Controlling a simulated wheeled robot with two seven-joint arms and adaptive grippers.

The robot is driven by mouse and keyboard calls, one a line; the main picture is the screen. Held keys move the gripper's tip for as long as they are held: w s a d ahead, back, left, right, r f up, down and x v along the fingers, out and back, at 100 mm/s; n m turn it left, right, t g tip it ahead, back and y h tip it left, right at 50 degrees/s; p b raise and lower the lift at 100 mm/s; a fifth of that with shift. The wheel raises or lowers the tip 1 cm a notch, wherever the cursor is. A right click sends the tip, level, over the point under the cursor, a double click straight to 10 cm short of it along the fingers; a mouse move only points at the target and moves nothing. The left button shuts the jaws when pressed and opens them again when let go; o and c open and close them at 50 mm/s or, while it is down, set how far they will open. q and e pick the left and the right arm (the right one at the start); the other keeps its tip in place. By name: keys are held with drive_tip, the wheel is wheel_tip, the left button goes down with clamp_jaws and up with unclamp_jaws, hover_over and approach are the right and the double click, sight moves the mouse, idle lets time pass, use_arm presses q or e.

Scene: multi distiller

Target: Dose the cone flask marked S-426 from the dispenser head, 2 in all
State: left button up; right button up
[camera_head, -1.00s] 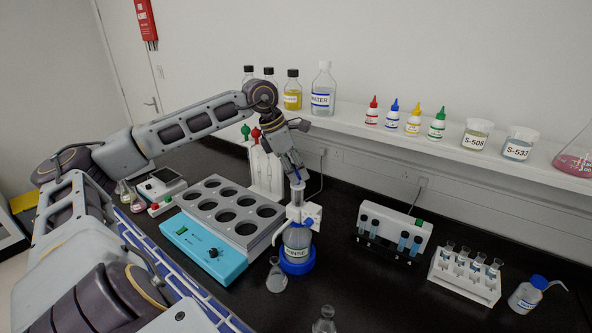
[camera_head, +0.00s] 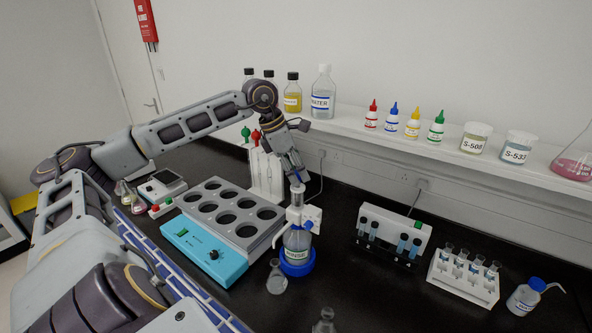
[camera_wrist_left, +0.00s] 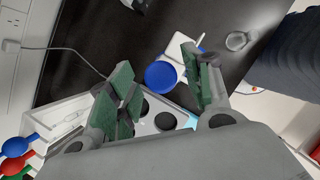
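The dispenser head (camera_head: 296,215) is a white and clear pump with a blue top knob, on a clear bottle labelled RINSE (camera_head: 297,241) that stands in a blue ring base. My left gripper (camera_head: 296,176) points down just above the knob. In the left wrist view the gripper (camera_wrist_left: 157,84) has its green-padded fingers apart, with the round blue knob (camera_wrist_left: 160,75) beyond and between them; contact cannot be told. A small clear cone flask (camera_head: 277,279) stands on the bench in front of the bottle; it also shows in the wrist view (camera_wrist_left: 237,41). No S-426 mark is readable. My right gripper is out of view.
A grey block with round wells (camera_head: 229,215) on a blue unit stands left of the dispenser. A white pipette stand (camera_head: 265,172) is behind. Vial racks (camera_head: 465,276) and a wash bottle (camera_head: 525,298) stand right. Another glass vessel (camera_head: 325,321) is cut off at the bottom edge.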

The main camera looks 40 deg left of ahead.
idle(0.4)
use_arm(q)
drive_tip(key=v, duration=1.2)
drive_tip(key=shift+c, duration=0.3)
